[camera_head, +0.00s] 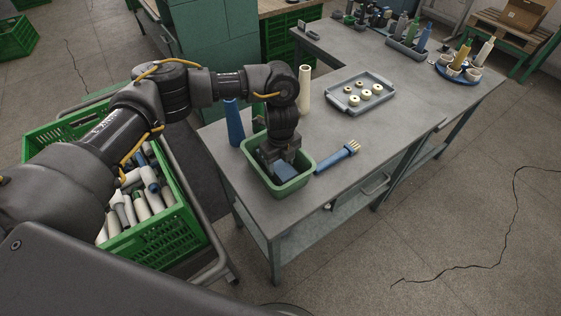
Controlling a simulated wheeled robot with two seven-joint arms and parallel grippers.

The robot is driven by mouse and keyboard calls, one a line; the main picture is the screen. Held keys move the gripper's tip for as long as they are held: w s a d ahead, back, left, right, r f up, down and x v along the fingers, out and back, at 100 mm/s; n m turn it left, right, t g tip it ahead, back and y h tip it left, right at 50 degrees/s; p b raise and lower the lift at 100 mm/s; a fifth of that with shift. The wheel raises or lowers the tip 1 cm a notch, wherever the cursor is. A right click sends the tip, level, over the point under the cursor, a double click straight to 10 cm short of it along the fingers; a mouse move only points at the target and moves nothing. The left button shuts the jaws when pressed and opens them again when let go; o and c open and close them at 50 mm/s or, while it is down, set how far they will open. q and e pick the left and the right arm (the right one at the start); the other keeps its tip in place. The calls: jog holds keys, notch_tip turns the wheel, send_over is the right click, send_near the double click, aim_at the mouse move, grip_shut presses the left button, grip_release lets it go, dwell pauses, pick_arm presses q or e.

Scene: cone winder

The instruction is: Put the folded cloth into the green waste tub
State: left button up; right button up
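The green waste tub (303,182) stands at the near left end of the grey workbench. My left gripper (284,160) points down inside the tub's opening. The folded cloth (286,171), a small dark blue piece, shows right below the gripper, within the tub's rim. The fingertips are dark and small here, so I cannot tell whether they grip the cloth or are apart from it. The cloth's underside and the tub's floor beneath it are hidden. My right gripper is not in view.
A blue-handled brush (338,157) lies right of the tub. A blue cone (234,124) and a cream cone (304,90) stand behind. A grey tray (359,92) holds several rings. A green crate (160,238) of bobbins is at left. The bench's front right is clear.

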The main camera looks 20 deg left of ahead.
aim_at(280, 166)
pick_arm(q)
jog(key=o, duration=0.4)
jog(key=shift+r, duration=0.35)
notch_tip(280, 166, up, 13)
jog(key=b, duration=0.1)
jog(key=shift+f, duration=0.2)
jog(key=shift+s+f, duration=0.1)
